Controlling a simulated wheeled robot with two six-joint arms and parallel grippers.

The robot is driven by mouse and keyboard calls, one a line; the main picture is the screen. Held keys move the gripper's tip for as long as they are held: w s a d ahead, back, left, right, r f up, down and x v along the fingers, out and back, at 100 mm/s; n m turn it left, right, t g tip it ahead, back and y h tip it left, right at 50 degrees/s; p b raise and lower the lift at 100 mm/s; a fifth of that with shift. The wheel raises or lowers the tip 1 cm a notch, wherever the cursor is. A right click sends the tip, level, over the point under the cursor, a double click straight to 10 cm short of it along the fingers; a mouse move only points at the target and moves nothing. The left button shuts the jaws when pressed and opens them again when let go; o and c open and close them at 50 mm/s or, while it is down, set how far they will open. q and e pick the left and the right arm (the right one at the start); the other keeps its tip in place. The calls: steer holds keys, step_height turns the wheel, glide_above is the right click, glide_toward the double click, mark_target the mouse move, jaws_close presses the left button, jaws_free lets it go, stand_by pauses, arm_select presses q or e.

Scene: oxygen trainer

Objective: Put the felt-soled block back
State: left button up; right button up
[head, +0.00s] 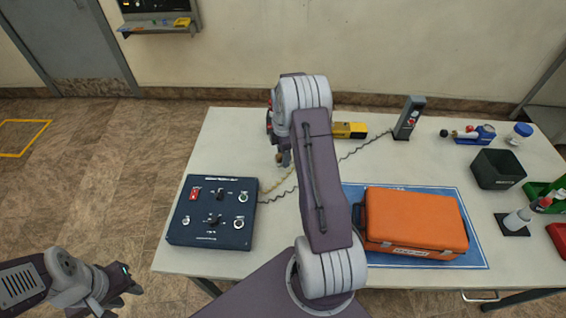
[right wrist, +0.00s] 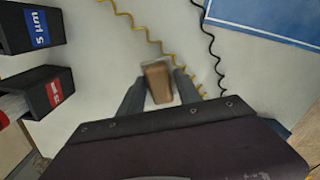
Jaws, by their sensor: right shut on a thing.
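A small block with a tan-brown face (right wrist: 158,82) sits between the two fingers of my right gripper (right wrist: 160,88) in the right wrist view. The gripper is shut on it, above the white table top. Whether the block touches the table cannot be told, and its felt sole cannot be made out. In the head view my right gripper (head: 284,160) is beyond the dark control box, largely hidden by my own arm. My left gripper (head: 125,282) is at the lower left, off the table; its finger opening is unclear.
Two dark holders, one labelled blue (right wrist: 35,28) and one red (right wrist: 50,92), stand left in the wrist view. A yellow coiled cord (right wrist: 140,30) and a black one run nearby. The control box (head: 212,238), orange case (head: 415,215) and blue mat (head: 478,250) occupy the table front.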

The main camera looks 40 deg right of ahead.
mark_target(283, 169)
step_height(283, 169, down, 4)
steer(key=shift+a+r, duration=0.1)
steer(key=shift+r, duration=0.1)
steer(key=shift+w+f, duration=0.1)
steer(key=shift+f, duration=0.2)
steer(key=shift+f, duration=0.15)
steer(key=o, duration=1.3)
